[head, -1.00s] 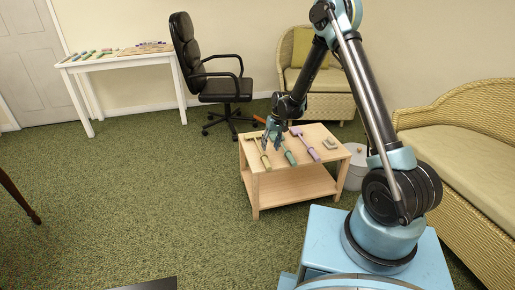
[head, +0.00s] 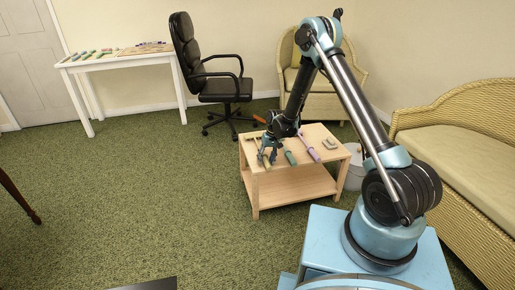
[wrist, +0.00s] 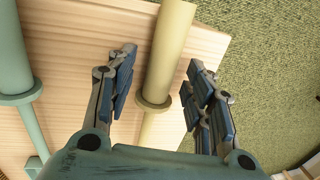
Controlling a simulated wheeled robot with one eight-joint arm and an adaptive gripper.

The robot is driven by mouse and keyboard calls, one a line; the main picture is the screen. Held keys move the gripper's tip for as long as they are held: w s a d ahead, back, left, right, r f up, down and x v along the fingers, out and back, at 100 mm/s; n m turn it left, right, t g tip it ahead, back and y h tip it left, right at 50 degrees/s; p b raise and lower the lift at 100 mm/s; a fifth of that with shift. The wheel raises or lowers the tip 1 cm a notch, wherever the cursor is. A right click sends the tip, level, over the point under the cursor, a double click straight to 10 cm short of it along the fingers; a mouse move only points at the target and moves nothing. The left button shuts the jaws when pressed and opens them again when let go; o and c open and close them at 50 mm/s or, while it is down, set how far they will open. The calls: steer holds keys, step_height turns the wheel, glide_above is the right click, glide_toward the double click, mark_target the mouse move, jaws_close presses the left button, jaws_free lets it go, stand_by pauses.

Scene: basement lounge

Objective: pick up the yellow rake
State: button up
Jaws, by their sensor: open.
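The yellow rake (wrist: 168,50) lies on the small wooden table (head: 288,180). In the wrist view its pale yellow handle, with a collar, runs between the two fingers of my gripper (wrist: 160,62). The fingers are apart on either side of it, with visible gaps. In the head view my gripper (head: 268,153) is low over the table's left part and hides much of the yellow rake. A green tool (head: 290,157) lies just right of it; its handle also shows at the left of the wrist view (wrist: 12,60).
A purple tool (head: 313,154) and a small grey item (head: 329,144) lie farther right on the table. A black office chair (head: 222,85) stands behind. A wicker sofa (head: 455,140) is right.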

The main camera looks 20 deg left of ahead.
steer(key=shift+f, duration=0.15)
jaws_close()
